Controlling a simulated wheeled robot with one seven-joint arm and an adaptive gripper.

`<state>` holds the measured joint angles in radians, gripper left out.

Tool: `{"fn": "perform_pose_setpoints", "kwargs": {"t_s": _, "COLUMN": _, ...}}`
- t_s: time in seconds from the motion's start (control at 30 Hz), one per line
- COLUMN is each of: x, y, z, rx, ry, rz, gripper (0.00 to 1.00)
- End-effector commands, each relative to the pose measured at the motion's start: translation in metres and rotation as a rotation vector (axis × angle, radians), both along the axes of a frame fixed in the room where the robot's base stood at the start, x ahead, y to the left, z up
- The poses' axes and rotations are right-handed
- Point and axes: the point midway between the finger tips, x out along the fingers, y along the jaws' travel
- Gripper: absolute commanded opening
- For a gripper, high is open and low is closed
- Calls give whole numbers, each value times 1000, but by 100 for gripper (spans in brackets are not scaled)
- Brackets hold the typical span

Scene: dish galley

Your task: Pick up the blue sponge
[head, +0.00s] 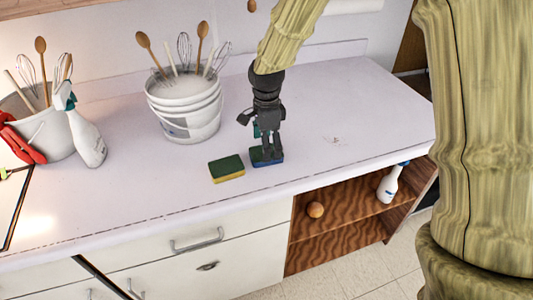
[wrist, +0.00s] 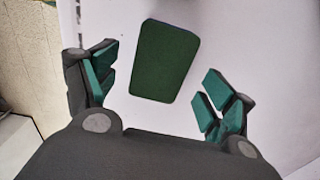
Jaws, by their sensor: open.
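The blue sponge (head: 266,161) has a dark green top and lies on the white counter near its front edge. My gripper (head: 267,146) points down right over it and hides part of its top. In the wrist view, my gripper (wrist: 157,90) is open, its teal-padded fingers spread wide. I cannot tell how much height separates the fingertips from the blue sponge.
A yellow sponge with a green top (head: 227,169) lies just left of the blue one. White buckets (head: 187,115) with utensils stand behind to the left. A spray bottle (head: 87,138) stands farther left. The counter (head: 365,110) to the right is mostly clear.

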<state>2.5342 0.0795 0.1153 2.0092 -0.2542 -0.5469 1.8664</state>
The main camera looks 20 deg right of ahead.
Motion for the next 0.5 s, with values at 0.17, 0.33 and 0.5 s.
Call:
{"fn": "perform_pose_setpoints", "kwargs": {"t_s": 0.17, "x": 0, "y": 1, "z": -19, "rx": 1, "ry": 3, "rz": 0, "gripper": 83}}
{"fn": "perform_pose_setpoints", "kwargs": {"t_s": 0.33, "x": 0, "y": 1, "z": -30, "rx": 0, "ry": 1, "rz": 0, "gripper": 83}}
{"fn": "perform_pose_setpoints", "kwargs": {"t_s": 0.5, "x": 0, "y": 1, "z": -32, "rx": 0, "ry": 0, "rz": 0, "gripper": 83}}
